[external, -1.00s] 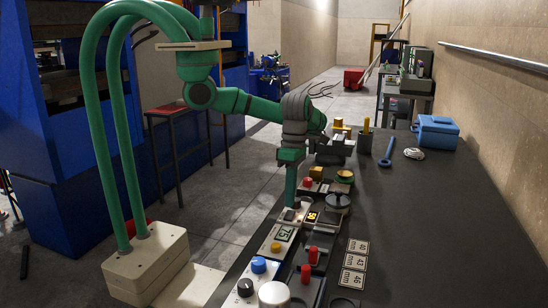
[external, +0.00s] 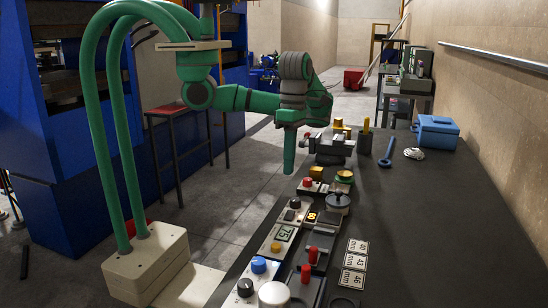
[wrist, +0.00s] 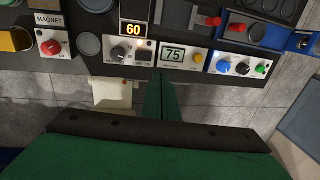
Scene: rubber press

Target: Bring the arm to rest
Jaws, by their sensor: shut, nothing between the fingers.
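My green arm reaches out from the left in the external view. My gripper (external: 289,172) points down with its fingers together and holds nothing. It hangs in the air just left of the bench edge, higher than the control boxes. In the wrist view my gripper (wrist: 161,78) shows as two green fingers pressed together, their tips in front of the lower edge of the row of control boxes.
The dark bench (external: 410,220) carries a row of control boxes, including a display reading 75 (external: 283,234), along its left edge.

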